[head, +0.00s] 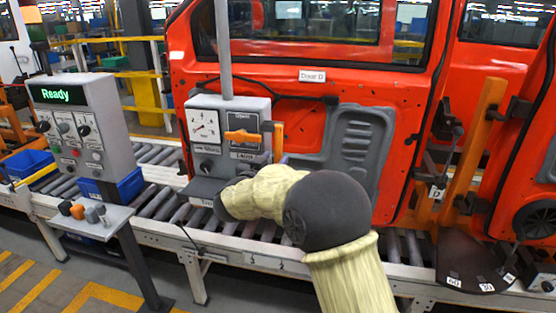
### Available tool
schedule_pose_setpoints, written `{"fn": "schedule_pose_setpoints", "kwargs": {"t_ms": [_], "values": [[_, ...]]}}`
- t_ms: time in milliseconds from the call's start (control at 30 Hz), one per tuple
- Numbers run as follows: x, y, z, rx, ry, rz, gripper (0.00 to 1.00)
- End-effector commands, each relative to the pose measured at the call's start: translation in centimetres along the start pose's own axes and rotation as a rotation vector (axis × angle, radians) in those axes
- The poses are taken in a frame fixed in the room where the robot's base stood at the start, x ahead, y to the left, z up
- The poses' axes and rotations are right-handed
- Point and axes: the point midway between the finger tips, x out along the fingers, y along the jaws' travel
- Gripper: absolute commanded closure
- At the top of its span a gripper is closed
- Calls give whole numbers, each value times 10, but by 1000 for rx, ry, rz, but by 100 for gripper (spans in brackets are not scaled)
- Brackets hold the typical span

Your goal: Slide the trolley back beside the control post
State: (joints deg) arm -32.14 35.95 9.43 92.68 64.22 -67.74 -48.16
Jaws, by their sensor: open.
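The trolley appears to be the grey unit (203,162) on a vertical pole, with a round gauge, an orange lever (242,136) and a small shelf. It stands in front of the red door (395,95). The control post (85,122) is to its left, a grey box with a green "Ready" display and several knobs. A gap with rollers lies between them. My arm reaches in from the bottom, and its dark end with my gripper (228,200) is at the trolley's lower right. The fingertips are hard to make out; I cannot tell whether they touch the trolley. Nothing shows held.
A roller conveyor (160,203) runs across behind the post and under the door. A small shelf (92,218) with several knobs juts from the post. Blue bins (28,162) sit at left. An orange upright (478,140) stands at right. Floor at lower left is clear.

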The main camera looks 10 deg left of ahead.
Motion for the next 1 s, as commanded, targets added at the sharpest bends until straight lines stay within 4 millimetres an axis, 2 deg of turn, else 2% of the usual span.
{"fn": "schedule_pose_setpoints", "kwargs": {"t_ms": [200,600,767,1000], "values": [[-48,-2,3,0,1,-7,58],[-120,1,2,1,2,1,58],[-133,1,1,0,2,3,58],[-135,1,0,0,2,3,58]]}}
